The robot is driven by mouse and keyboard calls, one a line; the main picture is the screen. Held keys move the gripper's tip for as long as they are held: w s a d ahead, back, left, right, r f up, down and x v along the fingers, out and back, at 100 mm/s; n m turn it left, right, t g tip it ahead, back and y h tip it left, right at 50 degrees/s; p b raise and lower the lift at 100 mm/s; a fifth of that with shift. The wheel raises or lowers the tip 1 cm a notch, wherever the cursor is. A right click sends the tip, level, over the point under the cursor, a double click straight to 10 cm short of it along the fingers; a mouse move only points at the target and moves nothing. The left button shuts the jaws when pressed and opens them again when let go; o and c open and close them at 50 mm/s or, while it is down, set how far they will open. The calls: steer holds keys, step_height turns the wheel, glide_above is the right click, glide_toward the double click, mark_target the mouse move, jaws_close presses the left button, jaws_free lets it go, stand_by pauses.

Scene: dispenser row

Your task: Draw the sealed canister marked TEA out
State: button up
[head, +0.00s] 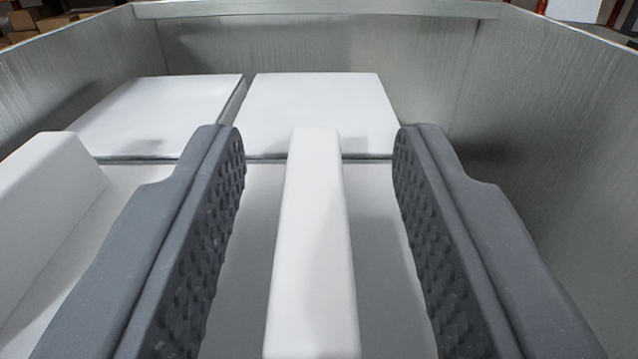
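My gripper (319,140) is open, with its two grey padded fingers apart. Between the fingers is a long white bar (313,240), narrow and raised, with visible gaps on both sides. It appears to run along the top of a white body (250,270); neither finger appears to touch the bar. No TEA marking or other lettering shows in this view, so I cannot tell which thing is the canister.
Two white flat-topped blocks stand farther back, one at left (165,112) and one at centre (320,112). A grey metal-like enclosure (320,45) walls the back and both sides. Free room shows at the right, beside the right wall. Brown boxes (35,18) show beyond the rim.

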jaws_close()
steer(key=shift+w+r, duration=0.1)
steer(key=shift+r, duration=0.25)
stand_by(0.4)
stand_by(0.4)
